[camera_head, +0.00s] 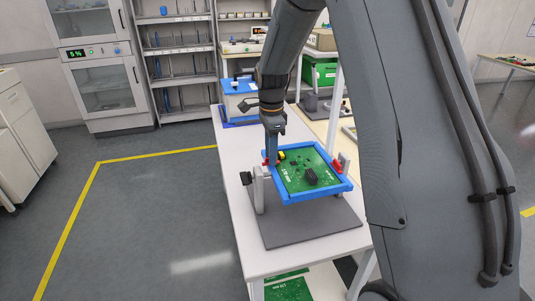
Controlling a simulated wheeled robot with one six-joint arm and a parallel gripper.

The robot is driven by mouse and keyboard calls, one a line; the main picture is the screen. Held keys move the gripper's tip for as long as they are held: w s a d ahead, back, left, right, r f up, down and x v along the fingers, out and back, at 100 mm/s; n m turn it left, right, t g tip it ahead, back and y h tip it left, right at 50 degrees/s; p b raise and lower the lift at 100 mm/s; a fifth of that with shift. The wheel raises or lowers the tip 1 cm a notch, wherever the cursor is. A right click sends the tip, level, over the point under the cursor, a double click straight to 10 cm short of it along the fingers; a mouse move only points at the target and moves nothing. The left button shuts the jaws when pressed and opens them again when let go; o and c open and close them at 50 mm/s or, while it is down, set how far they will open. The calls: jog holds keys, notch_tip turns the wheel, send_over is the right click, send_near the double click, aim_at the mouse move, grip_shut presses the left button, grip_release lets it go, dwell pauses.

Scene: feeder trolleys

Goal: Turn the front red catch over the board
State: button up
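A green circuit board (304,172) lies in a blue frame (318,195) held on a grey stand, raised above a dark grey mat (305,226). One red catch (337,166) shows at the frame's right side. Another red part (265,159) shows at the left side, partly hidden by my gripper. I cannot tell which catch is the front one. My gripper (274,160) points down at the frame's left rear corner, close to the left red part. Its fingertips are small and partly hidden, so touching and opening are unclear.
The white table (237,203) carries the stand, with a dark knob (246,178) at its left. A blue-lidded white box (239,98) stands further back. A green crate (320,72) is behind. Open floor lies left of the table.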

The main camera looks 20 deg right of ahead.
jog(key=shift+r+b, duration=1.2)
jog(key=shift+r, duration=2.75)
jog(key=s+f+n, duration=0.1)
jog(key=s+n, duration=0.2)
jog(key=s, duration=0.1)
jog(key=s+f+n, duration=0.1)
jog(key=s+n, duration=0.2)
jog(key=s, duration=0.1)
jog(key=s+a+f+n, duration=0.1)
jog(key=s+f+n, duration=0.1)
jog(key=s, duration=0.3)
jog(key=shift+f+n+t, duration=0.1)
jog(key=shift+n+t, duration=0.3)
jog(key=shift+n, duration=0.5)
jog(key=s+f+n, duration=0.4)
jog(key=s+n, duration=0.4)
jog(key=s, duration=0.4)
jog(key=shift+s+a+t+b, duration=0.15)
jog(key=shift+t+b, duration=0.15)
